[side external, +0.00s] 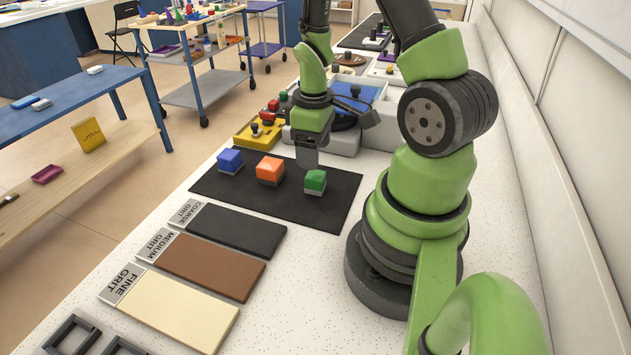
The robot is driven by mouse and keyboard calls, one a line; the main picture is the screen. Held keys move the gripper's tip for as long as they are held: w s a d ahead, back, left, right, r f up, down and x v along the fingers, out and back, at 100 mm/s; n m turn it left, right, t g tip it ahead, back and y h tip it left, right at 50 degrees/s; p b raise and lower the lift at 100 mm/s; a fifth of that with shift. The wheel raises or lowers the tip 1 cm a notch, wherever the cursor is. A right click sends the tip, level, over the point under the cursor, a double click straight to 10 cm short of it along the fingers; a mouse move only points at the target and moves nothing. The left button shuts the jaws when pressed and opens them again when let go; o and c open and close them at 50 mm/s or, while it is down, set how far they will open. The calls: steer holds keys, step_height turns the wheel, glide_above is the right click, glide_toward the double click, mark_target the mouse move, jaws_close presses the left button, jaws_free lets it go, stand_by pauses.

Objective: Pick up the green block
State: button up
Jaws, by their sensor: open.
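The green block (315,180) sits on a light grey base on the dark mat (335,210), at the right of a row of blocks. My gripper (307,160) is above and slightly behind the green block in the picture, pointing down. It appears empty and apart from the block. The gap between its fingers is hard to see from this side.
An orange block (270,169) and a blue block (230,160) stand left of the green block on the same mat. Black, brown and cream grit boards (185,305) lie in front. Yellow and grey trays (258,132) stand behind. My arm's base is close at the right.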

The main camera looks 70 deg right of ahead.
mark_target(315, 174)
steer(key=shift+s+a+f, duration=0.1)
steer(key=shift+f, duration=1.7)
steer(key=shift+s+a+f, duration=0.1)
steer(key=shift+f, duration=1.7)
steer(key=c, duration=1.1)
